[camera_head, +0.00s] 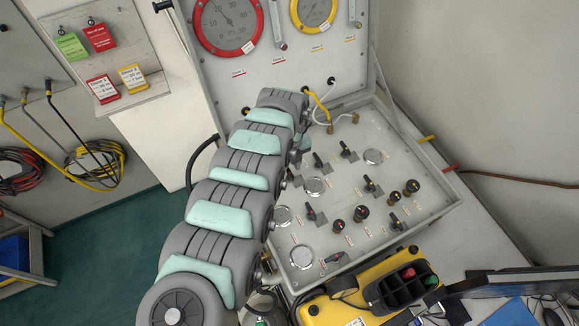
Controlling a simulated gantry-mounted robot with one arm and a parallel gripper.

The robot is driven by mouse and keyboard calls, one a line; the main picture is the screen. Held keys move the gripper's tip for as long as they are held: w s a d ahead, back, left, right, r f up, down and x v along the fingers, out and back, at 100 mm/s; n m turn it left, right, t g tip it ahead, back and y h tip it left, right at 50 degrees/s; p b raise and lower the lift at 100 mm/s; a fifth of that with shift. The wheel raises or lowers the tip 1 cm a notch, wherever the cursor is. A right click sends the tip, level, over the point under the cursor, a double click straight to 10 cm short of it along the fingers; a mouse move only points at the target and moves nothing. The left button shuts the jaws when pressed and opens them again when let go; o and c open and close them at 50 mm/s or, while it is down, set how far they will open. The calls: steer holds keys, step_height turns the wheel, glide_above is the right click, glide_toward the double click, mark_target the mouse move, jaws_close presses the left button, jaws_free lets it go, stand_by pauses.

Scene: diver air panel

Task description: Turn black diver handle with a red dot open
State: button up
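The grey air panel (420,205) lies tilted in its open case, right of centre. It carries several black lever handles: one at upper right (347,150), one left of that (318,161), one at mid right (372,186), one at mid left (311,212) and one near the lower edge (333,257). Red marks show near several controls, but they are too small to tell which handle bears the red dot. My arm reaches from the bottom left up over the panel's left side. My gripper is hidden behind the arm's far end, so its fingers cannot be seen.
Round black knobs (362,213) stand among the handles. Gauges with red (228,22) and yellow (315,12) rims are on the upright back panel. A yellow hose (319,107) runs beside my arm's far end. A yellow case (355,292) sits below the panel's front edge.

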steer(key=shift+f, duration=1)
jaws_close()
